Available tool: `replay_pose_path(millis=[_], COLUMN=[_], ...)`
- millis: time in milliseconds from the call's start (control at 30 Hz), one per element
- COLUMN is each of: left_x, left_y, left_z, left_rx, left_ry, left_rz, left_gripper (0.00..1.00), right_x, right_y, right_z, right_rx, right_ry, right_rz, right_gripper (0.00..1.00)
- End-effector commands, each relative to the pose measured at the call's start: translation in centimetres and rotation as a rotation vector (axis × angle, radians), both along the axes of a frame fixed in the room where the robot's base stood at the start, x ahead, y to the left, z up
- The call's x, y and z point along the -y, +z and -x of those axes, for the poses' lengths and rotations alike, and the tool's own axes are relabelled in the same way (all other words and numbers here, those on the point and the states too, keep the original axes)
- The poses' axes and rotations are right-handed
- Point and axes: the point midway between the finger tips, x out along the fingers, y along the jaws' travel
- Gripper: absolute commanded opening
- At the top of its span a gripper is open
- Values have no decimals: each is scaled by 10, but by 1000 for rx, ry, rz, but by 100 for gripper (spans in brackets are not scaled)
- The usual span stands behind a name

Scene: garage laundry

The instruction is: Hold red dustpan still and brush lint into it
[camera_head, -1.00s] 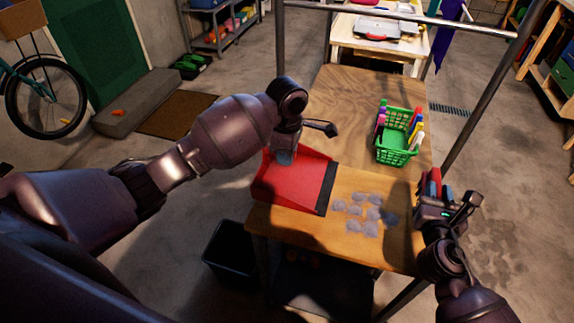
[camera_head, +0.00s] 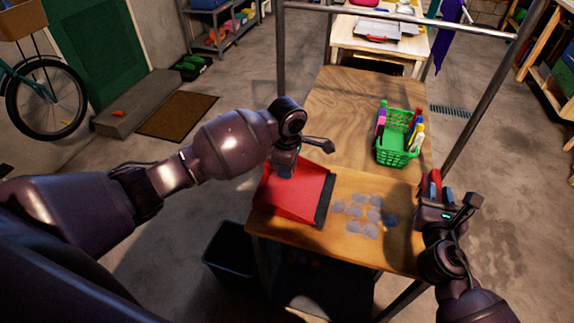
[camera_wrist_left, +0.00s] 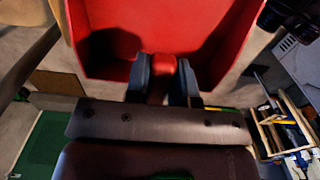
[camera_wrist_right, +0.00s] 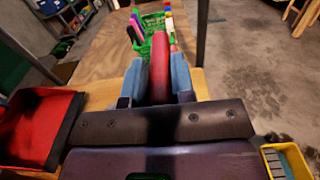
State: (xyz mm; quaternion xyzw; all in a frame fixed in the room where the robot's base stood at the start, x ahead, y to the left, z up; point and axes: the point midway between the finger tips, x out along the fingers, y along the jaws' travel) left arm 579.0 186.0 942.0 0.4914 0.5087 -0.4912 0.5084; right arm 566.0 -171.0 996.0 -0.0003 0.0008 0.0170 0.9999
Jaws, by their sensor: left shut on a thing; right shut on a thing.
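The red dustpan (camera_head: 297,190) lies on the wooden table at its front left, its dark front lip facing right toward the lint. My left gripper (camera_head: 283,167) is shut on the dustpan's handle, which shows between the fingers in the left wrist view (camera_wrist_left: 161,78). Several grey lint clumps (camera_head: 364,213) lie on the table just right of the dustpan's lip. My right gripper (camera_head: 434,192) is at the table's right edge, shut on a red handle, seen in the right wrist view (camera_wrist_right: 160,65). I take it as the brush; its bristles are hidden.
A green basket (camera_head: 397,150) with several coloured bottles stands farther back on the wooden table (camera_head: 340,110). A metal rail frame (camera_head: 480,110) rises around the table. A black bin (camera_head: 231,252) stands on the floor at the front left. The table's middle is clear.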

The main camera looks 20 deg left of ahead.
Motion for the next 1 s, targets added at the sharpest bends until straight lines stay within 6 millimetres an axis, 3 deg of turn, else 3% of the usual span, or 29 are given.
replay_pose_path(millis=[1000], left_x=[0], left_y=[-27], left_z=[0], left_rx=[0], left_ry=[0], left_rz=[1], left_gripper=[0], right_x=[0], right_y=[0], right_z=[0], right_rx=[1], right_ry=[0], right_rz=[0], right_gripper=[0])
